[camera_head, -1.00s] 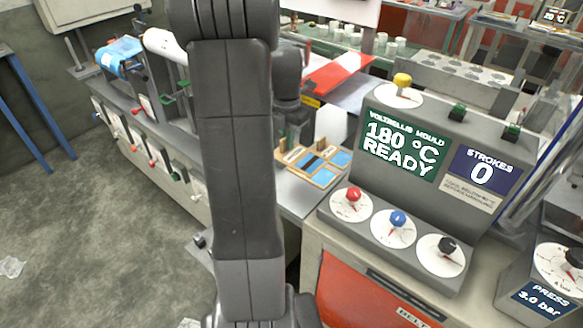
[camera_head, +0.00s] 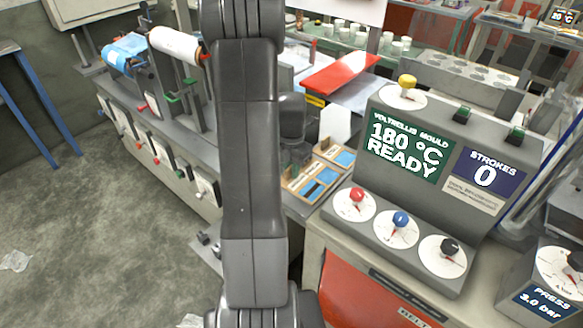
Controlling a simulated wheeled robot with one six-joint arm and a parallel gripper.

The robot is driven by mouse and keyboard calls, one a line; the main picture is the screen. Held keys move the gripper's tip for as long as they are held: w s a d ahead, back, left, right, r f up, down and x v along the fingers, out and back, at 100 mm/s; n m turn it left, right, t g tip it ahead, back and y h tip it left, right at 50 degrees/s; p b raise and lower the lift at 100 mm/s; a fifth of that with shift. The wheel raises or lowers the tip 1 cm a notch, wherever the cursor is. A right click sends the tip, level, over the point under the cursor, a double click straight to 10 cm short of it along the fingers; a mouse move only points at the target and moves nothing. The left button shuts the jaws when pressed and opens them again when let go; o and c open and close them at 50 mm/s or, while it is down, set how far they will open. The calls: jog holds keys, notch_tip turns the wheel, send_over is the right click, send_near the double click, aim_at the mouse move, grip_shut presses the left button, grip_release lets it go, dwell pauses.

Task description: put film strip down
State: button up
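No single film strip can be made out in a grip. Blue film pieces (camera_head: 326,175) lie in a wooden compartment tray (camera_head: 331,148) on the bench, just right of my arm. A roll of blue film (camera_head: 124,50) and a roll of white film (camera_head: 178,45) hang on stands at the left. My dark arm rises through the middle of the view and hides part of the bench and the tray's left side. My gripper is hidden behind the arm, so whether it holds a strip does not show.
The mould console (camera_head: 420,150) reads 180 °C READY, strokes 0, with red, blue and black knobs in front. A red sloping plate (camera_head: 338,72) stands behind the tray. White cups (camera_head: 385,42) stand farther back. Open floor (camera_head: 110,210) lies left.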

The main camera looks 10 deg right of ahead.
jog(key=shift+o, duration=0.9)
notch_tip(320, 180, up, 12)
jog(key=b, duration=0.1)
